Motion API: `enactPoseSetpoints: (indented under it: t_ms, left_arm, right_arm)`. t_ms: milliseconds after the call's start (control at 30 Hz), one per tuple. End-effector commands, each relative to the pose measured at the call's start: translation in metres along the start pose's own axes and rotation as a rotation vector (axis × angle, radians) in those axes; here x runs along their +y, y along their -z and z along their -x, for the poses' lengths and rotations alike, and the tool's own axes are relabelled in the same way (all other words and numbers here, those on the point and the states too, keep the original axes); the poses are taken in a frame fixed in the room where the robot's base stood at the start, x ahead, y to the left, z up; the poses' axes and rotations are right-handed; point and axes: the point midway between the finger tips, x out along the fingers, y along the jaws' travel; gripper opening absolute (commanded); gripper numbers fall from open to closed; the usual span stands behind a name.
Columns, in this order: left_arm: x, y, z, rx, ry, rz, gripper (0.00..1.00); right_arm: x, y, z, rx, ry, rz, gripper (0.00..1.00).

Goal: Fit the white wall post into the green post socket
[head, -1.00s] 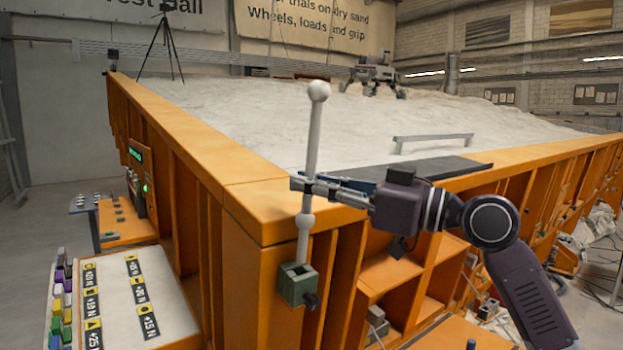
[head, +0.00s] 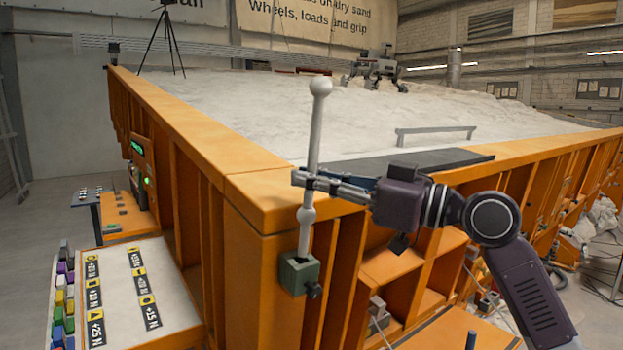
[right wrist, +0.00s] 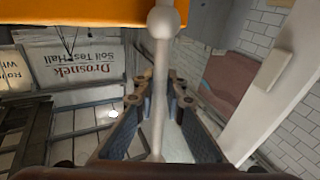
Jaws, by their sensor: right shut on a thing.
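The white wall post (head: 316,140) is a slim upright rod with a ball at its top and another low down, leaning slightly right at the top. It stands in front of the corner of the orange sandbed wall. My right gripper (head: 310,181) is shut on it between the balls. The green post socket (head: 299,273), a small block with a dark knob, is on the wall below. The post's lower end meets the socket's top opening; how deep it sits I cannot tell. In the right wrist view the post (right wrist: 160,90) runs between the fingers. My left gripper is out of view.
The orange sandbed wall (head: 262,186) stands close behind the post. A pale board with weight labels (head: 150,270) and coloured blocks is at lower left. Orange shelves (head: 400,280) lie below my right arm. A four-legged machine (head: 375,68) stands on the sand.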

Motion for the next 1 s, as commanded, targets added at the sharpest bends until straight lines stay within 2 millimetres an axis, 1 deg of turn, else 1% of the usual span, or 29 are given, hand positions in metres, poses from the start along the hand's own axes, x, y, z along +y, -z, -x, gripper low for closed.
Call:
enactPoseSetpoints:
  t_ms: [233,1000]
  left_arm:
    - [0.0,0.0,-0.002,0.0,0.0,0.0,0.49]
    - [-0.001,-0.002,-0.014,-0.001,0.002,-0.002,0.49]
  right_arm:
    - [0.0,-0.001,0.0,0.001,0.0,0.0,0.0]
    - [0.0,-0.021,-0.001,0.001,0.0,0.0,0.0]
